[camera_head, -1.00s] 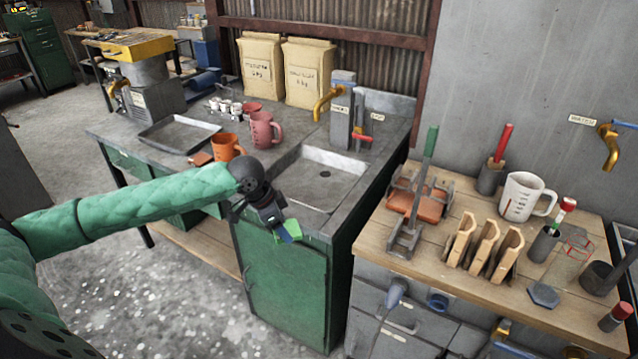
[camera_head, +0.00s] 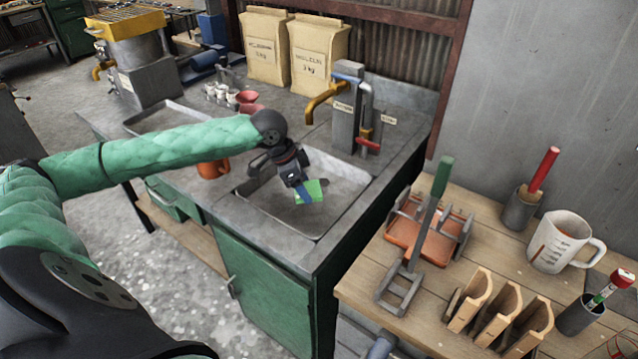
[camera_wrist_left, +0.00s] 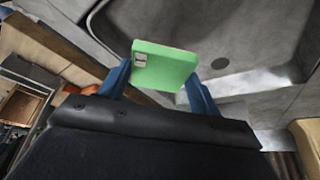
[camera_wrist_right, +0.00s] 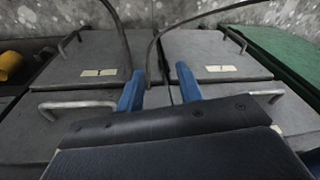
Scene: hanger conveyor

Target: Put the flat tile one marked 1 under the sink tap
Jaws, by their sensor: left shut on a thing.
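My left gripper (camera_head: 300,192) is shut on a flat green tile (camera_head: 314,192) and holds it over the near part of the sink basin (camera_head: 341,180). In the left wrist view the tile (camera_wrist_left: 165,66) sits between the two blue fingers (camera_wrist_left: 160,88), with a small pale label whose mark I cannot read. The sink tap (camera_head: 322,100) has a yellow spout on a grey post behind the basin, farther back than the tile. My right gripper (camera_wrist_right: 160,85) is open and empty above grey drawer fronts in the right wrist view.
An orange mug (camera_head: 213,168) stands left of the basin, partly hidden by my left arm. A tray (camera_head: 140,118) lies farther left, and paper sacks (camera_head: 318,55) stand behind. The wooden bench (camera_head: 400,318) at right holds an orange press-like tool (camera_head: 430,242) and wooden holders (camera_head: 470,300).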

